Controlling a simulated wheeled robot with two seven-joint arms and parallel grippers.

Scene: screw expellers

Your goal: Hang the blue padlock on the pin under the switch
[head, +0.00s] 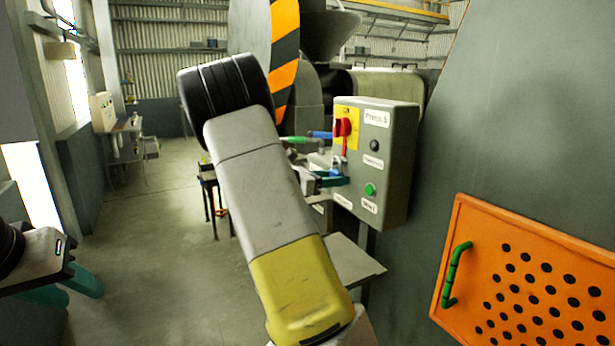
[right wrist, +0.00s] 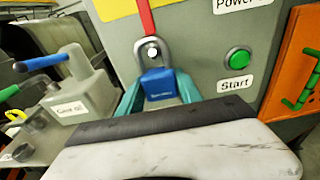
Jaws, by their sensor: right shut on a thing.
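The blue padlock (right wrist: 159,86) is upright between the teal fingers of my right gripper (right wrist: 160,94), which is shut on it. In the right wrist view its grey shackle (right wrist: 139,50) appears around the round pin (right wrist: 152,53), just below the red switch handle (right wrist: 146,17). I cannot tell how far along the pin the shackle sits. In the head view my right gripper (head: 332,181) is at the front of the grey control box (head: 398,150), below the red switch (head: 343,127), and the padlock is mostly hidden. My left gripper (head: 66,287) is open and empty at the far left edge.
A green Start button (right wrist: 238,59) is right of the padlock. Lever handles, green (head: 294,139) and blue (head: 319,134), stand left of the box. An orange perforated panel (head: 530,285) with a green handle is at lower right. The floor at left is clear.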

